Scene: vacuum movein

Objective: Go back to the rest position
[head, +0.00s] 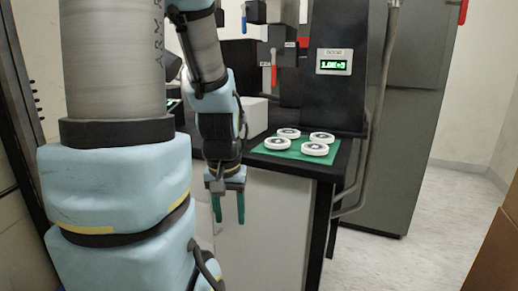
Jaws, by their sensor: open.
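My gripper (229,207) hangs at the end of my arm, pointing down. Its two green fingers are apart and nothing is between them. It is in front of the white cabinet front, left of and lower than the green mat (260,149). Several white round pieces with dark centres, one of them the front right piece (315,149), sit on the mat. The gripper is apart from the mat and the pieces. My upper arm fills the left of the view and hides what is behind it.
The mat lies on a black-topped bench (335,172) with a white front (278,230). A black machine with a lit green display (333,65) stands behind it. A tall grey cabinet (400,130) is to the right.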

